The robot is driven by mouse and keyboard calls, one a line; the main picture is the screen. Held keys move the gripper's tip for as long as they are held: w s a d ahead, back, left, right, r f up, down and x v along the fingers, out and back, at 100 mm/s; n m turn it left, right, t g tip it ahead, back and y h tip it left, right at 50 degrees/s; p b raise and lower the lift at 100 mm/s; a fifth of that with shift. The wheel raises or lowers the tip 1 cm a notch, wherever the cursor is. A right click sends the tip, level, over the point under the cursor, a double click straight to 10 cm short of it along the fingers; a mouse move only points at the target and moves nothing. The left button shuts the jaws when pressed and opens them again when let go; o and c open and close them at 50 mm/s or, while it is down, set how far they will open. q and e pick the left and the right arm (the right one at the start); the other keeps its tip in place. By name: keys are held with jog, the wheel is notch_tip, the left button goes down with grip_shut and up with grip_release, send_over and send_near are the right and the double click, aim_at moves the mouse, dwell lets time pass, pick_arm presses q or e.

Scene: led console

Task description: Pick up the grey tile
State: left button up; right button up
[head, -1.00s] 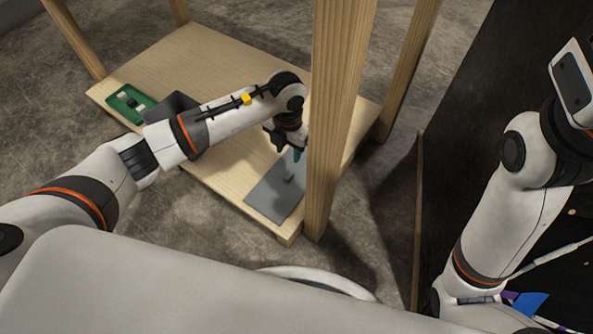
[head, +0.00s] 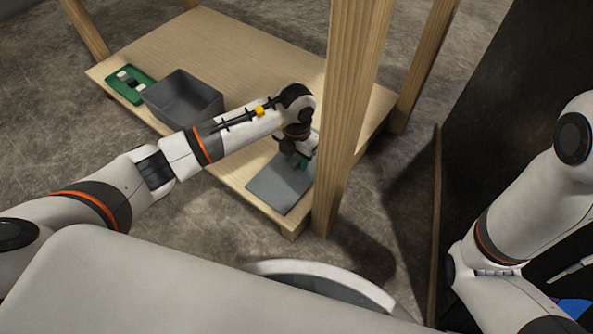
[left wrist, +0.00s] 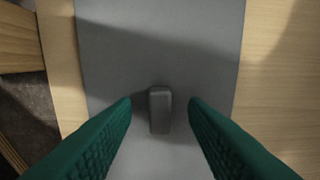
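The grey tile (head: 280,186) lies flat on the wooden shelf near its front corner, beside a post. In the left wrist view the grey tile (left wrist: 160,45) shows a small upright grey handle (left wrist: 160,109) on its face. My left gripper (head: 298,162) is over the tile. In the left wrist view its green fingers (left wrist: 160,106) are open, one on each side of the handle, with a gap on both sides. My right gripper is not in view; only my right arm shows at the right.
A wooden post (head: 351,120) stands close to the right of the tile. A dark grey bin (head: 184,98) and a green board (head: 130,84) with small parts are at the shelf's left. A dark panel (head: 500,130) stands at the right.

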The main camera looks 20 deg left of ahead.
pick_arm(q)
jog(key=shift+f, duration=0.1)
grip_shut()
dwell(0.3)
